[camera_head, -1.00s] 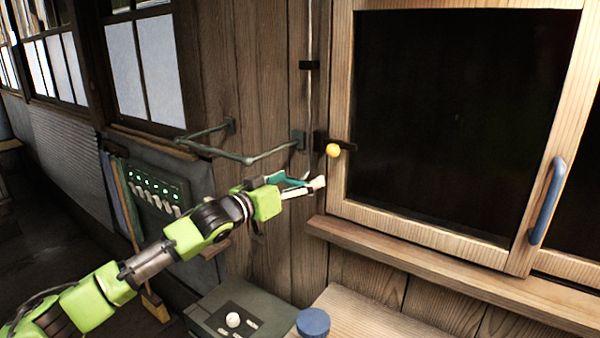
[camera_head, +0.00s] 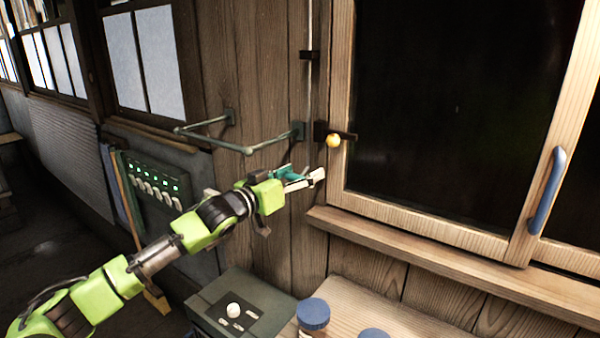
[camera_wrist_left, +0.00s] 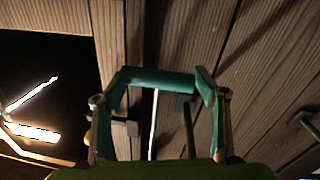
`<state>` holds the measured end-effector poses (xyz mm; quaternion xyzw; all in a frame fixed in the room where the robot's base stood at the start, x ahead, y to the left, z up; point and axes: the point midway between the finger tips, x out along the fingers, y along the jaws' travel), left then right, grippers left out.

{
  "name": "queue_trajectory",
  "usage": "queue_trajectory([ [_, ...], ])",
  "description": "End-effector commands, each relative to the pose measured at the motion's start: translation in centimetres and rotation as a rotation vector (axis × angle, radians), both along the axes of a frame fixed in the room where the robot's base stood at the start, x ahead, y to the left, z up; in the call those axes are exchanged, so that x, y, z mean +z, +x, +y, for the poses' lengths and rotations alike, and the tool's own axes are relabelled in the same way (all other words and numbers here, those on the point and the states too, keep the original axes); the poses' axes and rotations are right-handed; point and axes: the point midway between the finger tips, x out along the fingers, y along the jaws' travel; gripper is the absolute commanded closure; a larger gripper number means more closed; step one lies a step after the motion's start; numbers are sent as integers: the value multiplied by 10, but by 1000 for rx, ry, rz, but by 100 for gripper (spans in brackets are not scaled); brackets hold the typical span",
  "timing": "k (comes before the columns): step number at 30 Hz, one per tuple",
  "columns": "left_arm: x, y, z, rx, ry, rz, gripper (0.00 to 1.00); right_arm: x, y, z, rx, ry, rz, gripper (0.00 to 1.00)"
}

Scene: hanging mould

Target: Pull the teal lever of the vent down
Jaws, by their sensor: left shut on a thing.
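The vent's teal lever (camera_head: 288,174) is at the wall left of the wooden window frame, partly hidden by my left gripper (camera_head: 306,179). In the left wrist view the lever shows as a teal bar (camera_wrist_left: 157,81) lying crosswise between the fingertips of my left gripper (camera_wrist_left: 160,88). The gripper is shut on this bar, with a finger at each end. A thin pale rod (camera_head: 309,95) runs up the wall above the lever. My right gripper is in neither view.
A yellow knob (camera_head: 333,141) on a dark latch sits just above and right of my left gripper. A green rail (camera_head: 249,150) juts from the wall behind the arm. Below are a dark box (camera_head: 240,308) and a blue-lidded jar (camera_head: 313,314). The wooden sill (camera_head: 420,245) is clear.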

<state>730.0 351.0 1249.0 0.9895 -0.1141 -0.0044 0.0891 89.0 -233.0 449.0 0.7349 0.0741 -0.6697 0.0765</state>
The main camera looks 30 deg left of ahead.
Motion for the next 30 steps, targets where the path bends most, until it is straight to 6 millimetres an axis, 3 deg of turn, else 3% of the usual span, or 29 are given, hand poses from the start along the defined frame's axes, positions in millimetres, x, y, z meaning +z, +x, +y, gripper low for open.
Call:
queue_trajectory([
  [1, -30, 0, -1, 1, 13, 16, 73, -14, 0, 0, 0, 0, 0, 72],
  [7, -74, 0, -1, 2, 13, 17, 75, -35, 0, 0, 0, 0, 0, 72],
  [10, -84, -1, -2, -2, 13, 14, 92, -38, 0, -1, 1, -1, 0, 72],
  [20, -89, -1, -7, -8, 7, 21, 98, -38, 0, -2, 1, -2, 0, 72],
  [21, -89, -1, -7, -9, 6, 21, 57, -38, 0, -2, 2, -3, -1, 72],
  [24, -89, -1, -7, -9, 5, 21, 31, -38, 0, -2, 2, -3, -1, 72],
  [26, -89, -1, -7, -9, 5, 21, 20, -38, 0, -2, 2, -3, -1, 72],
  [30, -88, -1, -6, -7, 5, 20, 18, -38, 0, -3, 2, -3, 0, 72],
])
